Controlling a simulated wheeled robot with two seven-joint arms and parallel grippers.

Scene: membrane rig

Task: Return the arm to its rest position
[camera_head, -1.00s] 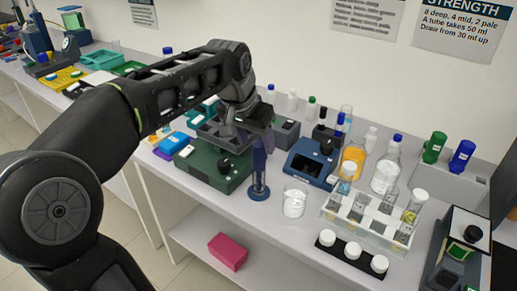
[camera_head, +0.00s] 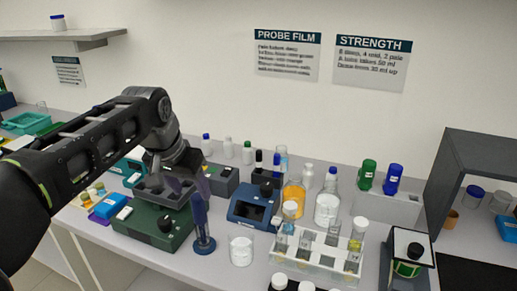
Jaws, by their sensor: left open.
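My left arm comes in from the left and reaches over the bench. My left gripper (camera_head: 178,181) points down above the dark green device (camera_head: 150,226) and its grey top tray, and its jaws are open with nothing seen between them. A blue upright stand (camera_head: 202,225) is just right of the gripper; I cannot tell whether they touch. My right gripper is not in view.
A glass beaker (camera_head: 241,252) stands right of the stand. A blue device (camera_head: 252,207), an orange bottle (camera_head: 293,199) and a clear rack of tubes (camera_head: 315,254) are further right. A grey cabinet (camera_head: 480,165) closes the right side. Bench space is crowded.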

